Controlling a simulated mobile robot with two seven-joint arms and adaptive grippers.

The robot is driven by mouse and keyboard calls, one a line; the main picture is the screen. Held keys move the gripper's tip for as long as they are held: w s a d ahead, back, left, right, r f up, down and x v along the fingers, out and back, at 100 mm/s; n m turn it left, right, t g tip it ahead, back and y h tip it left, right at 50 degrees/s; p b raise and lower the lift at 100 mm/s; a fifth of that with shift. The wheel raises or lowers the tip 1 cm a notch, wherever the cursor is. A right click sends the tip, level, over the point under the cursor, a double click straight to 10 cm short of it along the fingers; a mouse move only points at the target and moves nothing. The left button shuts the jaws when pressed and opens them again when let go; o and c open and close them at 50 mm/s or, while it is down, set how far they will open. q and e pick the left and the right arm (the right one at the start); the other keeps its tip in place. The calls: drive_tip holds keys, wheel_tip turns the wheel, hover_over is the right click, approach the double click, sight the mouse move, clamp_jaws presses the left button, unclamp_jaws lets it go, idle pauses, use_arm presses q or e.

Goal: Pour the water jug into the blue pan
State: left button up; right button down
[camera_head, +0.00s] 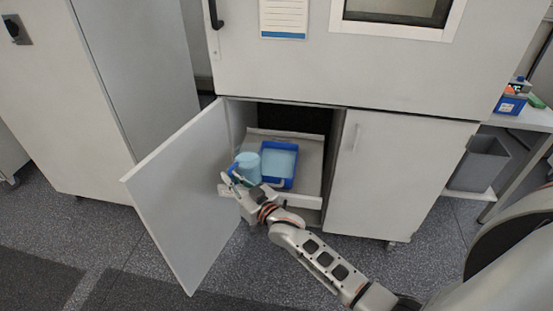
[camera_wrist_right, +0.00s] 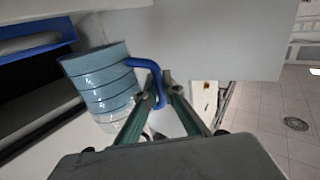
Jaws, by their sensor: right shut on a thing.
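The blue pan (camera_head: 283,183) sits on a pale shelf inside the open cabinet, with a light-blue surface inside its rim. It also shows at the upper left of the right wrist view (camera_wrist_right: 66,31). The water jug (camera_head: 247,164) is a light-blue ribbed cylinder just left of the pan, roughly upright. In the right wrist view the jug (camera_wrist_right: 98,82) has a blue handle on its right side. My right gripper (camera_head: 233,180) is shut on this handle, at the jug's front left; its fingers (camera_wrist_right: 160,103) close around it. I cannot tell whether the jug touches the shelf. My left gripper is out of view.
The cabinet door (camera_head: 190,195) stands open on the left, close to my right gripper. The shelf (camera_head: 312,175) has a raised front edge. A closed door (camera_head: 395,178) is on the right. A grey bin (camera_head: 478,163) stands under a side table. The floor in front is clear.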

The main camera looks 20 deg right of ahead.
sight(237, 161)
drive_tip(key=shift+w+d+r+m+p, duration=0.15)
drive_tip(key=shift+d+r+m+p, duration=0.2)
drive_tip(key=shift+r+p, duration=0.3)
drive_tip(key=shift+w+d+r+m+p, duration=0.1)
drive_tip(key=shift+w+r+m+p, duration=0.05)
drive_tip(key=shift+r+m+p, duration=0.45)
drive_tip(key=shift+w+d+r+m+g+p, duration=0.2)
drive_tip(key=shift+d+r+m+g+p, duration=0.1)
drive_tip(key=shift+d+r+m+p, duration=0.25)
drive_tip(key=shift+w+d+r+m, duration=0.15)
drive_tip(key=shift+r+m, duration=0.1)
drive_tip(key=shift+m, duration=0.05)
drive_tip(key=shift+w+d+r+p, duration=0.1)
drive_tip(key=shift+r+p, duration=0.1)
drive_tip(key=shift+p, duration=0.2)
drive_tip(key=shift+w+d+m, duration=0.1)
drive_tip(key=shift+d+m, duration=0.1)
drive_tip(key=shift+m, duration=0.2)
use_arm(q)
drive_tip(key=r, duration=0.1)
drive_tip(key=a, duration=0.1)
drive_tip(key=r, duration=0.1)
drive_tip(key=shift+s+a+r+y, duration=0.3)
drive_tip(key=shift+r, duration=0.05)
use_arm(e)
drive_tip(key=shift+d+r, duration=0.1)
